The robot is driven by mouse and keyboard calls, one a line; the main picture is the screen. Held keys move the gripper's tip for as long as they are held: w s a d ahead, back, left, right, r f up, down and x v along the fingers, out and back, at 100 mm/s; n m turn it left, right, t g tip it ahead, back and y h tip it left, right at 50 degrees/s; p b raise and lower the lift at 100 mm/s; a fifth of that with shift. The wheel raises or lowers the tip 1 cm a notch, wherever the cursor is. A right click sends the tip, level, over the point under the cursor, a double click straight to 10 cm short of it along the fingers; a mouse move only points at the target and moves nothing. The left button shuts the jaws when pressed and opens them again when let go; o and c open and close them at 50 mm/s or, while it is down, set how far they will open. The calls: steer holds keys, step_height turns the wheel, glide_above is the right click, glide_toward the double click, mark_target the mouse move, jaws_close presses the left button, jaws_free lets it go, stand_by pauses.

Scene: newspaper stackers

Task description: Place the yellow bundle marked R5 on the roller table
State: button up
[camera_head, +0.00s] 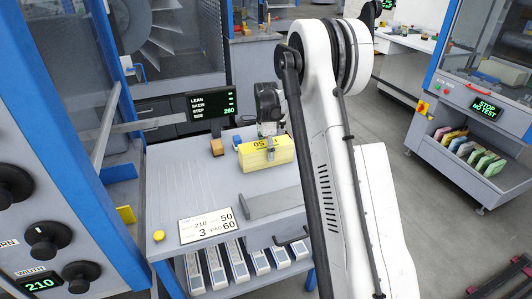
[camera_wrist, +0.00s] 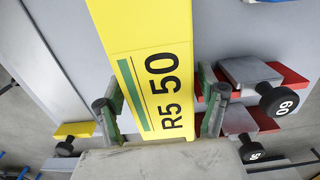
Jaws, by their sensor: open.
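The yellow bundle (camera_head: 270,155) lies on a grey table (camera_head: 175,188) in the head view. In the wrist view its top face (camera_wrist: 135,30) is marked "R5 50" in black, with a green stripe beside the lettering. My gripper (camera_head: 269,128) is over the bundle, pointing down. In the wrist view my gripper (camera_wrist: 160,108) is open, with one finger on each side of the bundle's near end. I cannot tell whether the fingers touch it. I cannot identify a roller table for certain.
A display (camera_head: 212,103) stands behind, and a grey bar (camera_head: 270,203) lies in front. Black-knobbed parts (camera_wrist: 278,98) sit right of the fingers. A cabinet (camera_head: 480,140) at the right holds several coloured bundles.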

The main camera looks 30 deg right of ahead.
step_height(320, 180, up, 11)
steer(key=shift+s+f+p, duration=0.1)
steer(key=shift+f+p, duration=0.1)
steer(key=shift+p, duration=0.3)
steer(key=s+a+r+n+t, duration=0.3)
steer(key=s+a+r+n, duration=0.6)
steer(key=s+a+r, duration=0.55)
steer(key=s+a+f+n+t, duration=0.1)
steer(key=s+a+n, duration=0.1)
steer(key=s, duration=0.6)
steer(key=s+a+f+n+t, duration=0.1)
steer(key=s+a+n, duration=0.1)
steer(key=s+n, duration=0.3)
steer(key=s+a+f+n+t, duration=0.1)
steer(key=s+a+n+t, duration=0.1)
steer(key=s, duration=0.9)
steer(key=shift+s+a+f+n, duration=0.15)
steer(key=shift+a+f+n, duration=0.2)
steer(key=shift+a+n, duration=0.35)
steer(key=shift+d, duration=0.15)
